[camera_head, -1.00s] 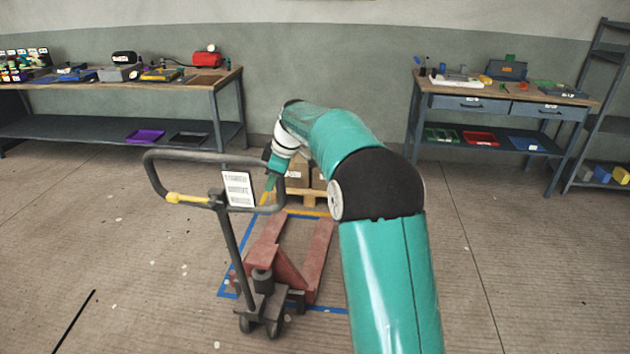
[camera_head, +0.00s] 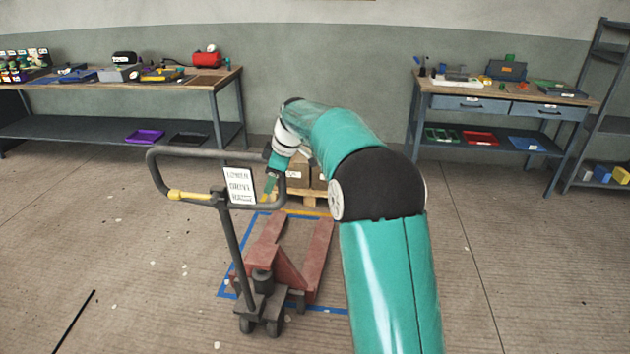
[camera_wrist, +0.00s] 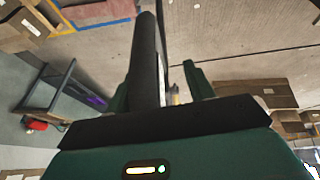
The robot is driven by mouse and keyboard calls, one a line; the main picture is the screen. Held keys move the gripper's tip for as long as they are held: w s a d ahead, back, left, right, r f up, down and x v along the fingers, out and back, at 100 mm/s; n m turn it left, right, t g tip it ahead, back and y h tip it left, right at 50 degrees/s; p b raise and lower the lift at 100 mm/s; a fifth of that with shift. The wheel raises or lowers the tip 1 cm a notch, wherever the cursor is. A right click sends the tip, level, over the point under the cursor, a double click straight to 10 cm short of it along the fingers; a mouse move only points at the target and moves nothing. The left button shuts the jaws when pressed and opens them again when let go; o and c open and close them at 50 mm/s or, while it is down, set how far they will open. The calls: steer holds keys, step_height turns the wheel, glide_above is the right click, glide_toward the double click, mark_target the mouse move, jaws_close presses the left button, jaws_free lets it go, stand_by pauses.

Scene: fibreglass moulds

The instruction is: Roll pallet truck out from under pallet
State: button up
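The pallet truck has a dark looped handle (camera_head: 151,174) with a yellow lever and a white label, above dark wheels. Its red forks (camera_head: 318,255) point away from me. A wooden pallet (camera_head: 310,199) with boxes stands just beyond the fork tips, partly behind my arm. Most of the fork length lies in the open; whether the tips reach under the pallet I cannot tell. My gripper (camera_head: 268,188) is at the right side of the handle loop. In the wrist view my gripper (camera_wrist: 160,88) has its fingers apart, with the handle bar between them, close to the left finger and apart from the right.
Blue tape (camera_head: 222,285) outlines the floor around the forks, with a yellow strip at the far end. A workbench (camera_head: 215,84) stands at the back left, another (camera_head: 420,86) at the back right beside a shelf rack (camera_head: 608,125).

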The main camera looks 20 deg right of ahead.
steer(key=a+v, duration=0.2)
steer(key=v, duration=0.8)
steer(key=a+r+v, duration=0.1)
steer(key=a+v, duration=0.1)
steer(key=v, duration=0.8)
steer(key=shift+r, duration=0.35)
steer(key=shift+d, duration=0.15)
